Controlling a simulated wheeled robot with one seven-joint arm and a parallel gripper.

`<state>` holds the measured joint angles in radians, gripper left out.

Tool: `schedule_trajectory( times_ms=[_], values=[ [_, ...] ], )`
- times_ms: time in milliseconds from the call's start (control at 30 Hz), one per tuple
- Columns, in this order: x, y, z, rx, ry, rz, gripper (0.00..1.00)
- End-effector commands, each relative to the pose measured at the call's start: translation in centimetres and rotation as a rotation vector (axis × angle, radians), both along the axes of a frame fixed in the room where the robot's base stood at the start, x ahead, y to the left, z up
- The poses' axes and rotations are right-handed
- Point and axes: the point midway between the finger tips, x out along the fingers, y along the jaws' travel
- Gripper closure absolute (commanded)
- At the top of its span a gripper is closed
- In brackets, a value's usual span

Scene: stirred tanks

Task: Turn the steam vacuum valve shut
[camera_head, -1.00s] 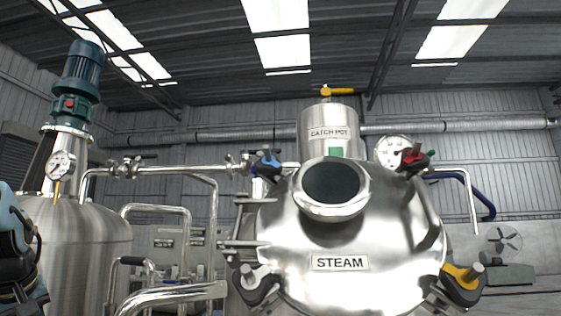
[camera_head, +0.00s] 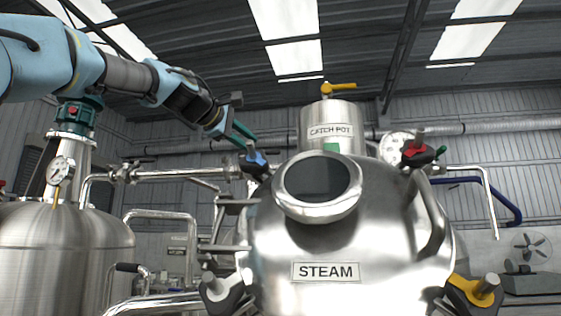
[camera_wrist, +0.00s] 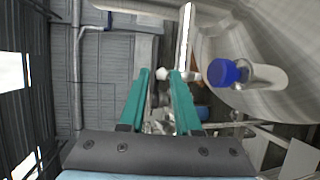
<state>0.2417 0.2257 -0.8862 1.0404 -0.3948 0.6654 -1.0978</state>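The silver tank labelled STEAM (camera_head: 325,272) fills the middle of the head view. A yellow lever (camera_head: 338,87) sits on top of the catch pot (camera_head: 312,118) behind it. No handle is labelled as the vacuum valve, so I cannot tell for sure which one it is. A blue-marked handle or clamp (camera_head: 256,159) sits at the tank's upper left. My gripper (camera_head: 242,140) is just above and left of it in the picture. In the wrist view its teal fingers (camera_wrist: 158,76) are apart, with no clear object held. A blue-capped metal piece (camera_wrist: 229,73) lies right of the fingers.
A red-marked clamp (camera_head: 418,150) is at the tank's upper right and a yellow-marked one (camera_head: 473,291) at lower right. A gauge (camera_head: 396,146) stands behind. Another tank (camera_head: 65,255) with a gauge (camera_head: 60,172) is at left. Pipes (camera_head: 165,222) run between the tanks.

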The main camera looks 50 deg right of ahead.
Motion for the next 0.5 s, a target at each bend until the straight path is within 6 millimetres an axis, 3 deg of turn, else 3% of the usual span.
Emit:
schedule_trajectory(
  times_ms=[267, 500],
  values=[
    [0.1, -1.4, 0.5, -0.007, 0.006, -0.004, 0.68],
    [0.6, -5.7, -0.1, -0.005, 0.005, -0.007, 0.68]
  ],
)
